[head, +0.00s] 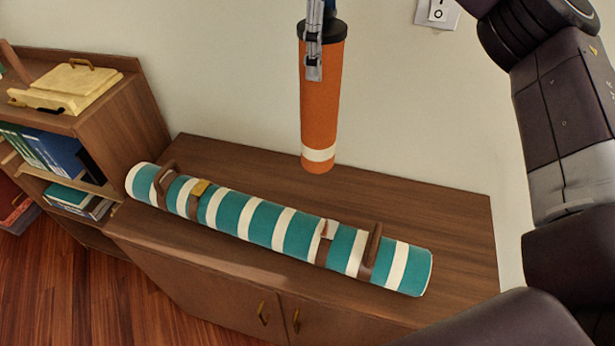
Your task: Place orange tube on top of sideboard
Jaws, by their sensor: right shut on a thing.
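The orange tube (320,110) has a black cap and a white band near its lower end. It hangs upright above the back part of the wooden sideboard (455,210). My right gripper (314,62) is shut on the tube near its black cap. The tube's lower end overlaps the sideboard top in the picture; I cannot tell how large the gap beneath it is. My left gripper is not in view.
A teal and white striped roll (270,225) with brown straps lies along the sideboard's front. Bare top shows behind it and at the right. A bookshelf (130,105) with a yellow case (70,85) stands left. The wall is close behind.

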